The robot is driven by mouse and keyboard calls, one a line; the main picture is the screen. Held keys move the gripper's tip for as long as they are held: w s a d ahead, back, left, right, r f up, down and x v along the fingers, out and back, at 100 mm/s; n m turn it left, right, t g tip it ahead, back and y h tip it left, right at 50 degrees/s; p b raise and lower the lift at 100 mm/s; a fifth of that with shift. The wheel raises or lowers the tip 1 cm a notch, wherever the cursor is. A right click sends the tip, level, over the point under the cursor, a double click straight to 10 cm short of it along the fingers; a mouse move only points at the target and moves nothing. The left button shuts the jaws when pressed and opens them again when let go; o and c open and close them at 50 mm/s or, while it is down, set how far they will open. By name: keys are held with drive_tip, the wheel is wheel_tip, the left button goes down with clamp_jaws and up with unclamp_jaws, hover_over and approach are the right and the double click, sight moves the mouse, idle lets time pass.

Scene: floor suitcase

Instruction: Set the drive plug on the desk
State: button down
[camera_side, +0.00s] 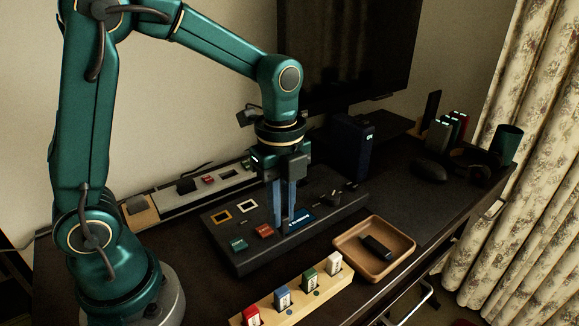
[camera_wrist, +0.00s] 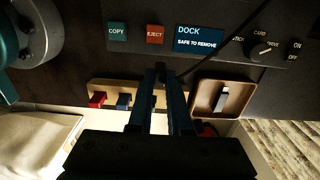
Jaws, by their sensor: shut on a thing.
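My gripper (camera_side: 284,222) points straight down over the front part of the dark dock panel (camera_side: 225,252), next to the blue DOCK label. In the wrist view my gripper (camera_wrist: 161,76) is shut on a small black plug, the drive plug (camera_wrist: 160,70), between its fingertips. A thin black cable (camera_wrist: 222,58) runs beside it up and to the right across the panel. In the side view the plug is too dark and small to make out. I cannot tell whether it touches the surface. The dark desk (camera_side: 165,242) lies around the panel.
A wooden tray (camera_side: 401,265) holding a black block (camera_side: 376,247) stands right of the panel. A wooden rack (camera_side: 298,304) with several coloured cards stands in front. A dark blue box (camera_side: 350,148) and monitor (camera_side: 345,45) are behind. Bare desk shows left of the panel.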

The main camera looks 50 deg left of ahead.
drive_tip(key=shift+w+d+f, duration=0.15)
drive_tip(key=shift+d+f, duration=0.35)
drive_tip(key=shift+f, duration=0.5)
drive_tip(key=shift+w+d+f, duration=0.15)
drive_tip(key=shift+d+f, duration=0.3)
drive_tip(key=shift+f, duration=0.5)
drive_tip(key=shift+w+d+f, duration=0.15)
drive_tip(key=shift+d+f, duration=0.35)
drive_tip(key=shift+f, duration=0.5)
drive_tip(key=shift+f, duration=0.15)
drive_tip(key=c, duration=0.8)
unclamp_jaws()
drive_tip(key=shift+c, duration=0.2)
